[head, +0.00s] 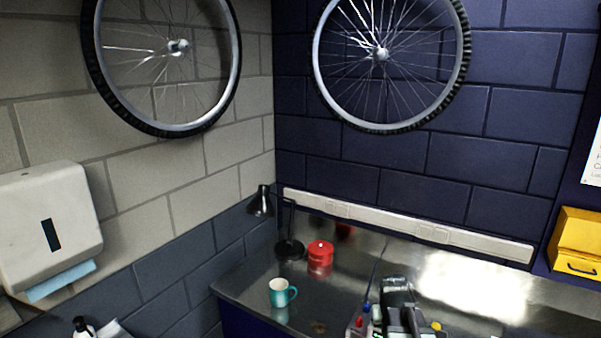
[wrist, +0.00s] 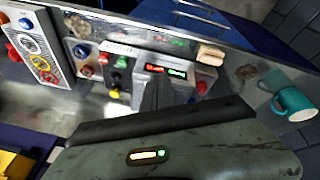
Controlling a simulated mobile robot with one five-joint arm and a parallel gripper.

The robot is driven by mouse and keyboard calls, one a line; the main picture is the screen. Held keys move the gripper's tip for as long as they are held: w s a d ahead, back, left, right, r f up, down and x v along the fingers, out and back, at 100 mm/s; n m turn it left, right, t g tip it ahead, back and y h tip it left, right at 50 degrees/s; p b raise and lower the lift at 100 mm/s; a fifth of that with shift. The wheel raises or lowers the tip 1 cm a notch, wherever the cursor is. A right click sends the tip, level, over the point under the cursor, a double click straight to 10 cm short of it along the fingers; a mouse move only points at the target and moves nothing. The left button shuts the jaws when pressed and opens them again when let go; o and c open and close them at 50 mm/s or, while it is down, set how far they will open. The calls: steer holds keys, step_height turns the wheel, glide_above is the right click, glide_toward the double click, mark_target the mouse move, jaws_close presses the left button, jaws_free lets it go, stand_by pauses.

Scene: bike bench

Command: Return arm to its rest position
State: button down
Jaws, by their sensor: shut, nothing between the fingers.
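My gripper (wrist: 163,80) shows in the wrist view with its grey fingers together and nothing held between them. It is over the metal bench (wrist: 105,105), near a cluster of coloured knobs and buttons. Its height above the bench is hard to tell. In the head view, dark and grey parts that look like my arm show at the bottom edge, right of centre. The fingers cannot be made out clearly there.
A teal mug (head: 279,293) stands near the bench's left end, with a red tin (head: 320,254) and black desk lamp (head: 262,203) behind. In the wrist view a control panel (wrist: 38,50) lies left. A yellow box (head: 576,243) is at right. Two wheels hang above.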

steer(key=s+a+f+n+g+y, duration=0.15)
steer(key=s+a, duration=0.45)
steer(key=a, duration=0.6)
steer(key=s+f+g+b, duration=0.1)
steer(key=s+f+b, duration=0.2)
steer(key=f+b, duration=0.9)
steer(key=shift+a+f+y+b, duration=0.2)
steer(key=shift+a+y+b, duration=0.1)
steer(key=shift+a+y, duration=0.1)
steer(key=shift+g, duration=0.25)
